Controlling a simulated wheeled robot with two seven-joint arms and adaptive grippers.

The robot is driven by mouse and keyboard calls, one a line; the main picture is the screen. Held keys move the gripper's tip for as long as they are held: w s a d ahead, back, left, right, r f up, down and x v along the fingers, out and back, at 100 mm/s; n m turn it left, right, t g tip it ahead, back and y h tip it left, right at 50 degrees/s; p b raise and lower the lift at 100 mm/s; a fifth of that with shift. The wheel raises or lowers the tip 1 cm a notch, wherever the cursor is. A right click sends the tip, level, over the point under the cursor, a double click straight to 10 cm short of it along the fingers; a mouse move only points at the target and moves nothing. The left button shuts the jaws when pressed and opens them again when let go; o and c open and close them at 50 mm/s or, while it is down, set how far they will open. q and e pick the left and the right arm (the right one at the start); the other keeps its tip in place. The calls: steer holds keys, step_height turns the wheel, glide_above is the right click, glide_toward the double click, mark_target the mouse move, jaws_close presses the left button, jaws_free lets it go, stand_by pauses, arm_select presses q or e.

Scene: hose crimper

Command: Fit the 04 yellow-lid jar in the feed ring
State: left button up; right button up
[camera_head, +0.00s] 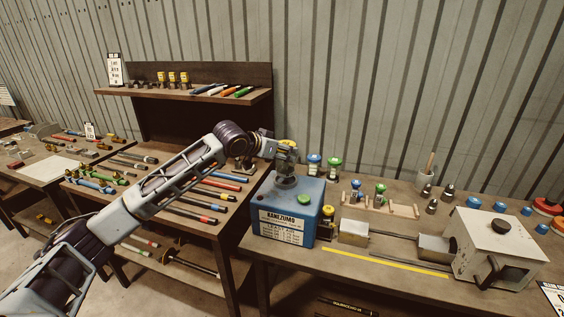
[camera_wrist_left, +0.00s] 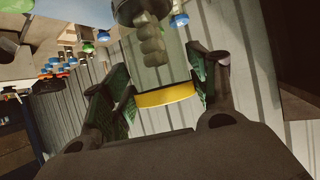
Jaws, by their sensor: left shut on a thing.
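My left gripper (camera_head: 286,156) is above the blue box-shaped machine (camera_head: 290,208) in the head view. It is shut on a jar with a yellow lid (camera_head: 288,143). In the left wrist view the lid is a yellow band (camera_wrist_left: 165,96) between the green-padded fingers, with a pale see-through body beyond it. A grey fitting (camera_head: 285,181) sits on top of the blue machine, just below the gripper; I cannot tell whether the jar touches it. The jar's number is not readable. My right gripper is not in view.
Blue-lid (camera_head: 314,162) and green-lid (camera_head: 334,164) jars stand behind the machine. Two more stand in a wooden rack (camera_head: 378,207). A white crimper-like machine (camera_head: 494,250) is at right. The shelf bench (camera_head: 190,90) with hoses is at left.

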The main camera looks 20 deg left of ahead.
mark_target(282, 172)
arm_select(q)
steer(key=shift+f, duration=1.8)
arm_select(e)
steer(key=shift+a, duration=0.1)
arm_select(q)
steer(key=shift+f, duration=0.1)
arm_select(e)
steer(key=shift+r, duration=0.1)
arm_select(q)
steer(key=o, duration=1.1)
steer(key=shift+o, duration=0.2)
steer(key=shift+s, duration=0.1)
steer(key=b+v, duration=0.1)
steer(key=v, duration=1.1)
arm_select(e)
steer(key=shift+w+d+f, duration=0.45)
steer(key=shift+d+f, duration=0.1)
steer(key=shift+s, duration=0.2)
